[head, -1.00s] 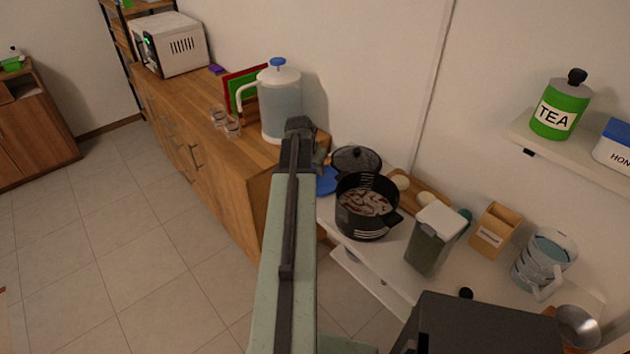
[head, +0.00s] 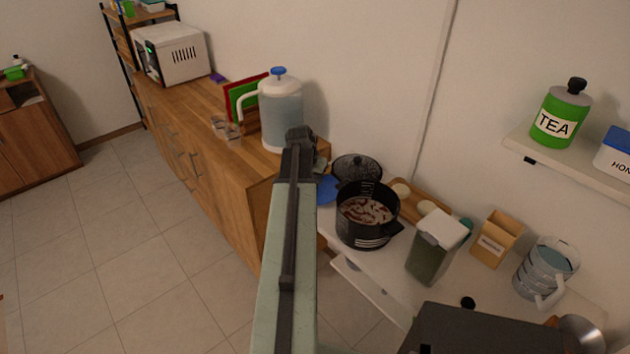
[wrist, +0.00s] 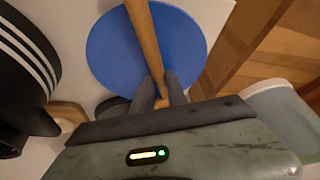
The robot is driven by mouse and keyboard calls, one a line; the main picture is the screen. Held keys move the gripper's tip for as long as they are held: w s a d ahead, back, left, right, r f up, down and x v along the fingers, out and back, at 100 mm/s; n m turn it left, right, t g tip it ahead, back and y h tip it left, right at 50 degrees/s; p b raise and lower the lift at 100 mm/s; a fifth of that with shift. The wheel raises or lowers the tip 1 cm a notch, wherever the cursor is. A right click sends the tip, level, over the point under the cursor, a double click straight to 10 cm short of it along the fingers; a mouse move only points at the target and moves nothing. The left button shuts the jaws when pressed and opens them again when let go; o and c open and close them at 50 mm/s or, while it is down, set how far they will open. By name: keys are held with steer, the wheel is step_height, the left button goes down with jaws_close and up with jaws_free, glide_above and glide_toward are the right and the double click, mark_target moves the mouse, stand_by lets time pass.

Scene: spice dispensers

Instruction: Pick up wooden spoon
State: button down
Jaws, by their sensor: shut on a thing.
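In the wrist view, a wooden spoon's handle (wrist: 144,38) runs from the top edge down between my two dark fingers. My gripper (wrist: 160,88) is shut on this handle. The rest of the spoon is out of that view, past its top edge. A round blue plate or lid (wrist: 110,55) lies behind the handle. In the head view, my arm stretches forward and hides the gripper's fingers and the spoon; part of the blue disc (head: 327,188) shows beside the arm's end.
A black pot (head: 362,235) with food stands right of my arm, with a dark lid (head: 357,168) behind it. A clear-sided container (head: 437,246) and a jug (head: 545,270) stand farther right. A large water dispenser (head: 281,110) stands on the wooden counter (head: 225,150).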

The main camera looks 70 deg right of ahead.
step_height(320, 180, up, 10)
steer(key=p, duration=1)
steer(key=shift+r, duration=0.15)
